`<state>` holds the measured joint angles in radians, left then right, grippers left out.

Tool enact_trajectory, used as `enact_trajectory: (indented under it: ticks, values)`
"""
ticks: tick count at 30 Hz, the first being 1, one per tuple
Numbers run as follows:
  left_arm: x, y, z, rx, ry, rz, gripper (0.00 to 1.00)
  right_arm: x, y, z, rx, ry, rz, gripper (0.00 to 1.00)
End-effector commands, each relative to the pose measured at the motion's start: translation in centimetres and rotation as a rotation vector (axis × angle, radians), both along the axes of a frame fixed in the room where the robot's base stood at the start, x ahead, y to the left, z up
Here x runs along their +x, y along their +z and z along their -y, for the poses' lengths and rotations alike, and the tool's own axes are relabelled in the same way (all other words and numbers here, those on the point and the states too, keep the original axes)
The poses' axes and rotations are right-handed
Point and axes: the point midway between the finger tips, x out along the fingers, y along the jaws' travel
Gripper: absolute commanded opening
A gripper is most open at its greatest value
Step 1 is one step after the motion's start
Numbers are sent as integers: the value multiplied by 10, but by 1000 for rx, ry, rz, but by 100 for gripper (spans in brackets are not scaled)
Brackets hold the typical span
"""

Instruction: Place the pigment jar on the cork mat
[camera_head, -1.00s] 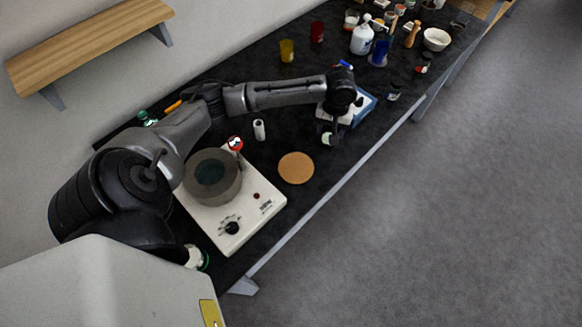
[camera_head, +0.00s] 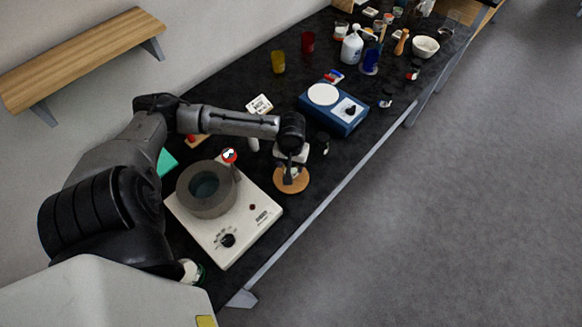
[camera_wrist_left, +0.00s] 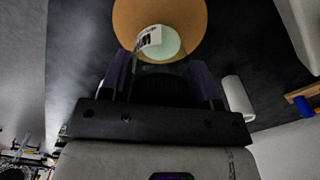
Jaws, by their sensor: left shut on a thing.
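My left gripper (camera_head: 289,178) is over the cork mat (camera_head: 302,185), a round tan disc on the black bench. In the left wrist view it (camera_wrist_left: 160,65) is shut on a jar (camera_wrist_left: 162,44) with a pale greenish round face and a white label. The jar appears in front of the cork mat (camera_wrist_left: 185,15). In the head view the gripper mostly hides the held jar, and I cannot tell if it touches the mat. My right gripper is not in view.
A white hotplate (camera_head: 245,232) with a grey ring stands left of the mat. A blue device with a white disc (camera_head: 340,112) stands behind. A small dark jar (camera_head: 322,142) stands close by. A white cylinder (camera_wrist_left: 237,98) shows in the wrist view. Bottles and cups fill the far bench.

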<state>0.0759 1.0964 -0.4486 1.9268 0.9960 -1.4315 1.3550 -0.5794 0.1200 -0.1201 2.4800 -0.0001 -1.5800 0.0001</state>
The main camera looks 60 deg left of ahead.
Motion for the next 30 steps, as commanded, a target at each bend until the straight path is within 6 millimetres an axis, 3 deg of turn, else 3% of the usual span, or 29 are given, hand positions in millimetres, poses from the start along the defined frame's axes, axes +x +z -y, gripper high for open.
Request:
enact_trajectory:
  ticks: [6, 18, 19, 26, 30]
  values:
    - [0, -27, 0, 0, -1, 0, 28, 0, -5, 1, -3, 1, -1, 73]
    - [0, -30, 0, 0, -1, -1, 28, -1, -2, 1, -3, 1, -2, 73]
    - [0, -30, 0, 1, -1, -1, 59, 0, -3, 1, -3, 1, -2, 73]
    - [0, -30, 0, 1, -1, -1, 81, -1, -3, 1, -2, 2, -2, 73]
    - [0, -30, 0, 1, -1, -1, 82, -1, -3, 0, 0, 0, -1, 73]
